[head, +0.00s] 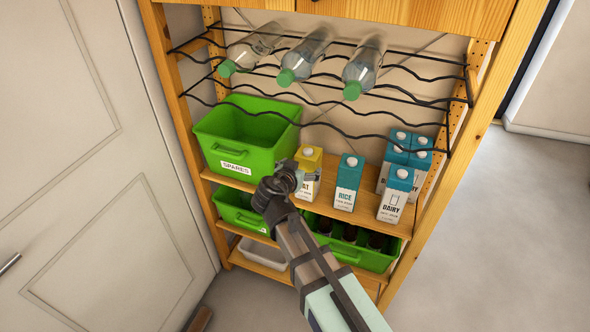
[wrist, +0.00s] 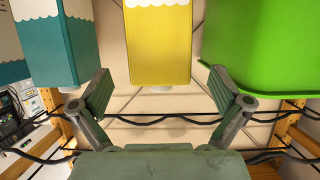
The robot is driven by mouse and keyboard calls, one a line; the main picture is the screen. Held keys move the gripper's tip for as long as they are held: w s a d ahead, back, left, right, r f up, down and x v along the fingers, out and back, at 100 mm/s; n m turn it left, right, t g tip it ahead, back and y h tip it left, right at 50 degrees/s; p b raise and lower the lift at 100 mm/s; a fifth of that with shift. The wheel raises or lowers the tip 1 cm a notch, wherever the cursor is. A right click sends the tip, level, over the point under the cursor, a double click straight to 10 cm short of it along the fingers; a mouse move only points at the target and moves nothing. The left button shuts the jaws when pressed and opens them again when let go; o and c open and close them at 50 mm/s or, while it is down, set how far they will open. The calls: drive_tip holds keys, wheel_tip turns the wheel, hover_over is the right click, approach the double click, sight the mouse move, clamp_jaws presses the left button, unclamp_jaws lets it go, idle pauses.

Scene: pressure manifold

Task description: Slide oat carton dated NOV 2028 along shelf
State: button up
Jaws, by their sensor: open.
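The oat carton (head: 310,160) has a yellow top and a white front, and stands on the upper shelf (head: 350,212) between the green SPARES bin and a teal-topped carton. My gripper (head: 287,178) covers part of its front; its date cannot be read. In the wrist view the yellow carton (wrist: 158,45) hangs into the picture from the top, centred between the fingers. My gripper is also in that view (wrist: 161,92), with its two fingers spread apart and nothing gripped. I cannot tell whether a finger touches the carton.
The SPARES bin (head: 250,128) stands left of the oat carton. A teal-topped RICE carton (head: 347,185) stands to its right, with several DAIRY cartons (head: 394,198) beyond. Bottles (head: 308,58) lie on a wire rack above. Another green bin (head: 365,255) sits below.

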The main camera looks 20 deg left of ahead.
drive_tip(key=p+x, duration=0.1)
drive_tip(key=x, duration=0.5)
drive_tip(key=shift+w+f, duration=0.2)
drive_tip(key=shift+w, duration=0.05)
drive_tip(key=c, duration=1.8)
drive_tip(key=shift+w+b, duration=2.35)
drive_tip(key=shift+w, duration=4.15)
drive_tip(key=shift+c, duration=0.3)
drive_tip(key=o, duration=1.9)
drive_tip(key=shift+c, duration=0.2)
